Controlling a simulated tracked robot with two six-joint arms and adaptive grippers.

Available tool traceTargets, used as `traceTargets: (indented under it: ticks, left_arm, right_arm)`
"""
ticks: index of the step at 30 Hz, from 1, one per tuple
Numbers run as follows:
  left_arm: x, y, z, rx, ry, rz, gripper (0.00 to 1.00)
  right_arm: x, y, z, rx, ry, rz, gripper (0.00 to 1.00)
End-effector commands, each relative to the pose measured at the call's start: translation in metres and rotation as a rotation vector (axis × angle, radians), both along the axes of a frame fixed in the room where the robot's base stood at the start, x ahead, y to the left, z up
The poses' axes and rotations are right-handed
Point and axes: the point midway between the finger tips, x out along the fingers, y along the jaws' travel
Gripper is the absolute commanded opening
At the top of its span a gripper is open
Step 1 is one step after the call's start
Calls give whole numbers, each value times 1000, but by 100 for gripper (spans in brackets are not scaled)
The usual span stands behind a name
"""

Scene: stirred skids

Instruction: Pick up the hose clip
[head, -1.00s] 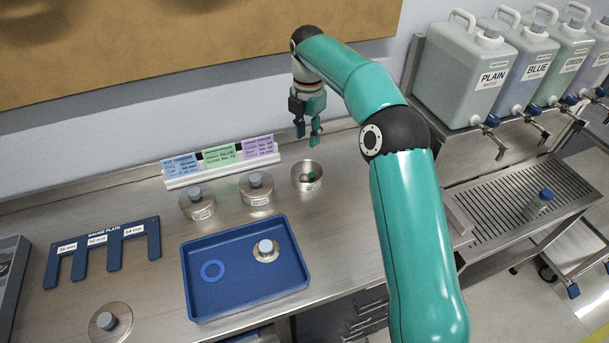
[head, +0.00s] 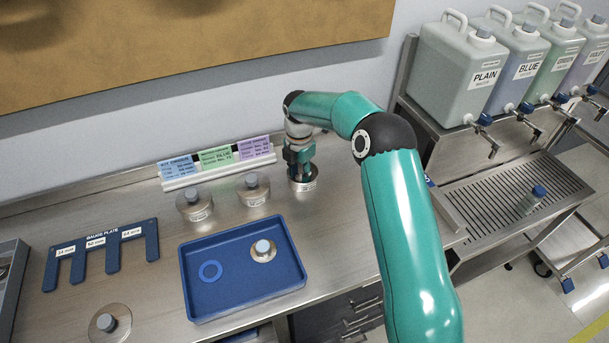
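No hose clip can be made out now; the gripper covers the dish's inside, where a small dark green thing lay earlier. I cannot tell whether that was the clip. My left gripper is not in view.
A blue tray (head: 232,292) holds a ring and a steel piece. A blue gauge plate (head: 100,245) lies left. Several jugs (head: 470,75) stand right.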

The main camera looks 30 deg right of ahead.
Motion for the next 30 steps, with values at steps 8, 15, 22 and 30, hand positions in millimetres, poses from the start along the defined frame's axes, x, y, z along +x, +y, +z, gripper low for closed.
traceTargets:
  ticks: [8, 15, 22, 30]
  left_arm:
    - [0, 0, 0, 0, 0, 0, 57]
    - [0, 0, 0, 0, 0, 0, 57]
    - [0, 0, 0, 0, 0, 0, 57]
    - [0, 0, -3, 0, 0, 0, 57]
  right_arm:
    - [0, 0, -4, 0, -1, 0, 34]
    - [0, 0, -3, 0, -1, -1, 11]
    - [0, -1, -2, -1, -1, -1, 11]
    - [1, -1, 14, -2, -5, -1, 11]
